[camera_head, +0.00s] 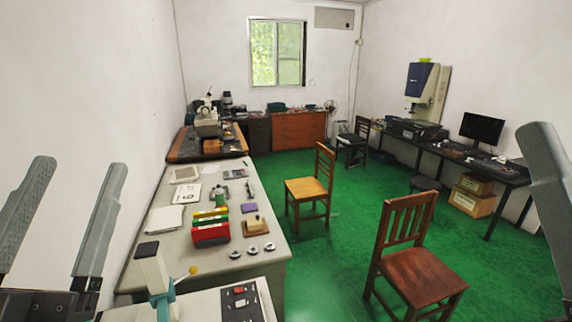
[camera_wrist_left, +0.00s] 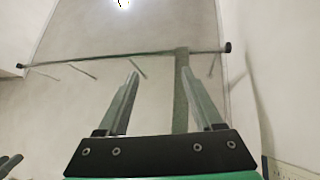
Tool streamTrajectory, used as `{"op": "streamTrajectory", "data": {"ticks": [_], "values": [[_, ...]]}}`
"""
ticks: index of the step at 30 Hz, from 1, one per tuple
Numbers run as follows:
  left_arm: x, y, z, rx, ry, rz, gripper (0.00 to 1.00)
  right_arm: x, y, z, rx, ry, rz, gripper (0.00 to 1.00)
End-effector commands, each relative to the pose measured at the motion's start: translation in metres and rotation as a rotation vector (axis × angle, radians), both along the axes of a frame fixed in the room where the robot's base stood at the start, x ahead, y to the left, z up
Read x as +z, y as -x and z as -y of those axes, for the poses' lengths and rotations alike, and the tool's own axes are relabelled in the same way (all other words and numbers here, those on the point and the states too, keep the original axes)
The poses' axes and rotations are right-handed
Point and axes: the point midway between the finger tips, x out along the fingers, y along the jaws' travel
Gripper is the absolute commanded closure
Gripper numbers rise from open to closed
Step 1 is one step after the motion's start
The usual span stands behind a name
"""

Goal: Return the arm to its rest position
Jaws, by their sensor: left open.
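My left gripper (camera_head: 81,165) is at the lower left of the head view. Its two grey fingers stand apart, pointing up, with nothing between them. In the left wrist view the same open gripper (camera_wrist_left: 158,76) faces a bare pale surface and a thin dark rod. One grey finger-like part of my right gripper (camera_head: 547,175) shows at the right edge of the head view; its other finger is out of sight. Three metal bearing rings, a left one (camera_head: 235,254), a middle one (camera_head: 253,250) and a right one (camera_head: 269,246), lie on the table, apart from both grippers.
The long grey table (camera_head: 268,227) holds red, yellow and green bins (camera_head: 211,230), a wooden block with a knob (camera_head: 255,226) and papers (camera_head: 165,219). A device with a white column (camera_head: 152,268) stands at the near end. Wooden chairs (camera_head: 418,270) stand on the green floor.

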Motion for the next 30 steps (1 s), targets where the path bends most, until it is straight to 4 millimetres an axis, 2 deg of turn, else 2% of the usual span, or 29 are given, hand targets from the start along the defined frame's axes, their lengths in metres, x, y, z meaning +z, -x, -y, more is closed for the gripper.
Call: {"op": "streamTrajectory", "data": {"ticks": [1, 2, 3, 4, 5, 6, 12, 15, 19, 30], "values": [[0.029, 0.025, -0.002, -0.039, 0.032, 0.089, 0.32, 0.000, 0.000, 0.000, 0.000, 0.000, 0.000, 0.50], [0.044, 0.041, 0.000, -0.081, 0.056, 0.137, 0.32, 0.000, 0.000, 0.000, 0.000, 0.000, 0.000, 0.50], [0.053, 0.064, 0.009, -0.197, 0.117, 0.190, 0.32, 0.000, 0.000, 0.000, 0.000, 0.000, 0.000, 0.50], [0.060, 0.058, 0.011, -0.254, 0.170, 0.170, 0.32, 0.010, 0.000, 0.000, 0.000, 0.000, -0.002, 0.50], [0.088, 0.057, 0.011, -0.243, 0.162, 0.166, 0.32, 0.038, -0.001, 0.000, 0.000, 0.000, -0.003, 0.50], [0.106, 0.056, 0.011, -0.239, 0.159, 0.164, 0.32, 0.058, 0.000, 0.000, 0.000, 0.000, -0.001, 0.50], [0.188, 0.054, 0.011, -0.235, 0.158, 0.161, 0.32, 0.141, 0.000, 0.000, 0.000, 0.000, 0.001, 0.50], [0.220, 0.054, 0.011, -0.234, 0.158, 0.159, 0.32, 0.174, 0.000, 0.000, 0.000, 0.000, 0.001, 0.50], [0.240, 0.054, 0.011, -0.233, 0.157, 0.158, 0.32, 0.194, 0.000, 0.000, 0.000, 0.000, 0.000, 0.50], [0.237, 0.054, 0.011, -0.233, 0.157, 0.158, 0.32, 0.191, 0.000, 0.000, 0.000, 0.000, -0.001, 0.50]]}}
